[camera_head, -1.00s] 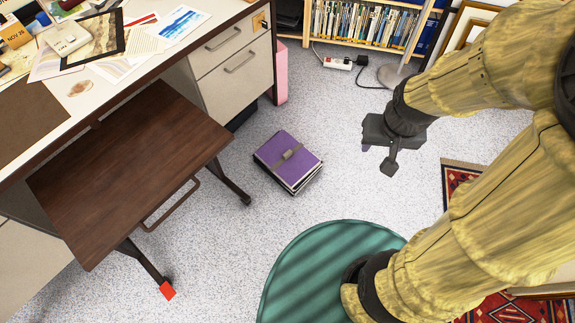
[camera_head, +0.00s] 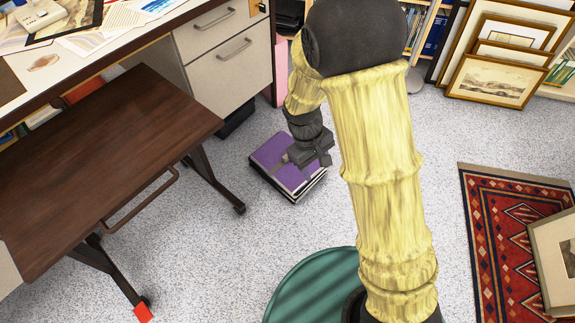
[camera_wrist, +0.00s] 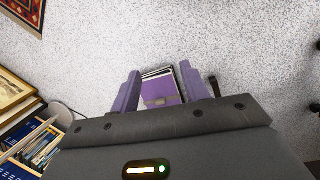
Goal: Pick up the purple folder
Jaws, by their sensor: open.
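The purple folder (camera_head: 272,156) lies on the speckled grey floor, on top of what looks like a small stack with dark and pale edges. A grey clasp or band crosses it, seen in the wrist view on the folder (camera_wrist: 160,92). My gripper (camera_head: 318,160) is over the folder's right part in the head view and hides some of it. In the wrist view my gripper (camera_wrist: 168,90) is open, its two purplish fingers on either side of the folder with a gap to each. The height of the fingers above the folder is hard to tell.
A brown wooden bench-like table (camera_head: 100,160) stands left of the folder, its dark leg near it. A drawer cabinet (camera_head: 228,60) is behind. A patterned rug (camera_head: 495,230) and framed prints (camera_head: 495,80) are at the right. Bare floor surrounds the folder.

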